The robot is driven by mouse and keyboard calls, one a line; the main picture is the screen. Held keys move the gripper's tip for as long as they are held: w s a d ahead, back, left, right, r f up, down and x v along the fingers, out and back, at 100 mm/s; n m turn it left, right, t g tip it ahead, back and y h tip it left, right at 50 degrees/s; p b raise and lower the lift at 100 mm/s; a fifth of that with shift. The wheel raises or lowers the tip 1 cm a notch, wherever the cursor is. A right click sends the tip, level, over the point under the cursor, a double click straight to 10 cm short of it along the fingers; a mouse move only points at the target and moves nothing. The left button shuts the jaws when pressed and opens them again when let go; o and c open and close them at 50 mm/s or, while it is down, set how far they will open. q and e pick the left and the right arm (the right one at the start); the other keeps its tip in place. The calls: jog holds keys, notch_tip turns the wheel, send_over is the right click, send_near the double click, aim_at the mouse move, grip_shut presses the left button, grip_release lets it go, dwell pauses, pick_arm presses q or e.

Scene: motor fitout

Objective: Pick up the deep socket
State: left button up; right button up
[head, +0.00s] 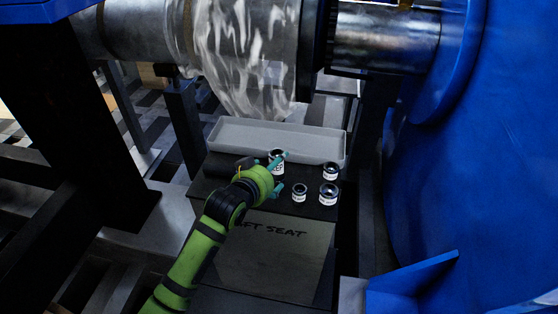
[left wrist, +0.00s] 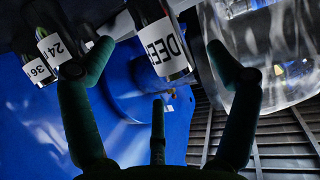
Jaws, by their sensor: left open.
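The deep socket (head: 277,158) is a tall dark cylinder with a white label, standing on the black shelf at the back, near the grey tray. In the left wrist view the deep socket (left wrist: 163,45) shows its "DEE" lettering between the spread fingers. My left gripper (head: 281,172) is open, with its teal fingers at the socket, one on each side. In the left wrist view the left gripper (left wrist: 158,62) has clear space between each finger and the socket. Contact cannot be made out in the head view. My right gripper is not in view.
Several shorter labelled sockets stand to the right, including one at the back (head: 331,170), a small one (head: 299,192) and a wider one (head: 328,194). The empty grey tray (head: 230,145) lies behind. A large metal shaft (head: 385,40) hangs above; a blue housing (head: 480,160) stands at right.

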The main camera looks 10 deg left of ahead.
pick_arm(q)
jog(key=x, duration=0.5)
jog(key=shift+d, duration=0.15)
jog(key=shift+r, duration=0.1)
jog(key=c, duration=1.5)
